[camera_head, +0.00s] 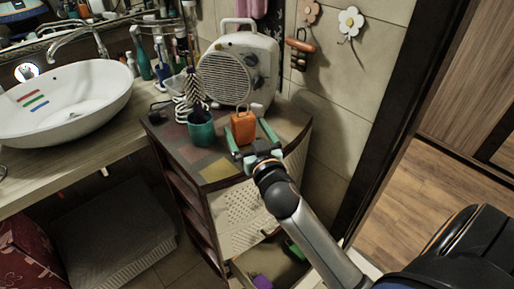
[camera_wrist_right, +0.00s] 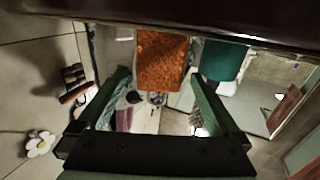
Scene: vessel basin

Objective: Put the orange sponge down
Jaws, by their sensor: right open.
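The orange sponge (camera_head: 243,127) stands upright on the top of the small corner cabinet (camera_head: 215,172), in front of the heater. My right gripper (camera_head: 250,136) reaches in from the lower right with its green fingers open around the sponge's near side. In the right wrist view the sponge (camera_wrist_right: 162,60) shows between and just beyond the spread fingertips (camera_wrist_right: 160,80), with a gap on each side. Its underside is hard to see in the head view. My left gripper is in neither view.
A teal cup (camera_head: 201,130) with a dark brush stands just left of the sponge. A white fan heater (camera_head: 240,68) is behind it. A white basin (camera_head: 65,100) is on the left counter. The cabinet top's front left is bare.

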